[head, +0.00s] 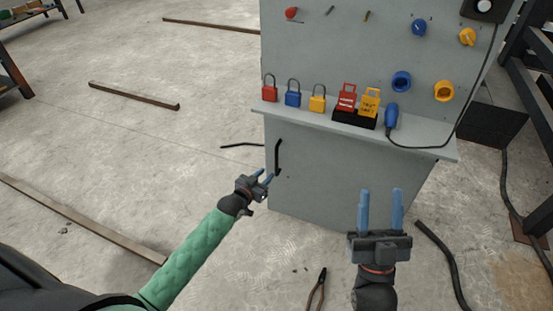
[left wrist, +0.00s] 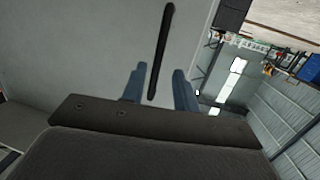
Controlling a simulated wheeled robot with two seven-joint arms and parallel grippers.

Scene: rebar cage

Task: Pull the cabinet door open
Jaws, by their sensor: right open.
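The grey cabinet door (head: 325,180) is below the shelf of the grey panel and looks closed. Its black bar handle (head: 278,157) stands upright near the door's left edge. My left gripper (head: 266,178) is at the lower end of the handle. In the left wrist view, the handle (left wrist: 160,50) runs in line with the gap between the blue fingers of my left gripper (left wrist: 160,85), which are apart. Whether they touch the handle I cannot tell. My right gripper (head: 381,195) is open and empty, in front of the door's right part.
Red, blue and yellow padlocks (head: 293,94) and lockout tags (head: 347,98) stand on the shelf (head: 430,148). A blue plug (head: 391,116) with a cable is beside them. Pliers (head: 317,289) and a dark hose (head: 441,256) lie on the floor. Floor left of the cabinet is mostly clear.

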